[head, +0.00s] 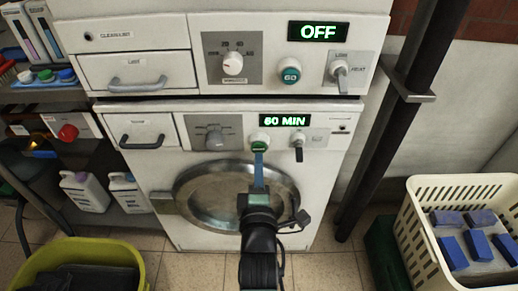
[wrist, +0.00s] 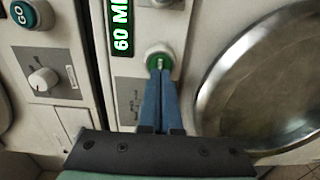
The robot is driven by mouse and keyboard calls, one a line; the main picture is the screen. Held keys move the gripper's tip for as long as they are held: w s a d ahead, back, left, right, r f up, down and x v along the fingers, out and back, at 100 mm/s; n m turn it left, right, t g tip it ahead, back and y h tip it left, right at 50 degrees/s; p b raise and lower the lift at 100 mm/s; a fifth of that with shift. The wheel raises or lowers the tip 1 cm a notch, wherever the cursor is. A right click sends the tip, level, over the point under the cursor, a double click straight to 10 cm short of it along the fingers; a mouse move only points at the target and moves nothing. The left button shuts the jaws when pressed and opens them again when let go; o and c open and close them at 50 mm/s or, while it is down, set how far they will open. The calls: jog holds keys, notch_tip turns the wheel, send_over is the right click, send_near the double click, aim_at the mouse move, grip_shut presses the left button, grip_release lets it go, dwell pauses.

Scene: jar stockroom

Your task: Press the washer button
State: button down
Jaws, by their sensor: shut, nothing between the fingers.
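The washer (head: 160,188) is the lower white machine, with a round glass door and a lit display reading 60 MIN (head: 285,121). Its round green button (head: 259,147) sits just below the display in a pale surround. The button also shows in the wrist view (wrist: 160,63). My gripper (head: 259,156) is shut and empty, its blue fingers together. The fingertips are at the button's face and cover its lower part in both views. They look to be touching it, but I cannot tell how far it is pushed in.
Above stands another machine with an OFF display (head: 318,31) and a teal GO button (head: 290,74). A black pole (head: 395,110) rises at right. A cream basket (head: 420,232) with blue blocks is at lower right. A yellow-green tub (head: 137,262) is at lower left.

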jog(key=shift+w+b, duration=0.4)
jog(key=shift+w, duration=0.75)
dwell(0.5)
jog(key=shift+s, duration=0.1)
jog(key=shift+s+r+p, duration=0.1)
jog(key=shift+s+p, duration=0.65)
jog(key=shift+s, duration=0.2)
jog(key=s+p, duration=0.1)
jog(key=s, duration=0.6)
jog(key=shift+p, duration=0.35)
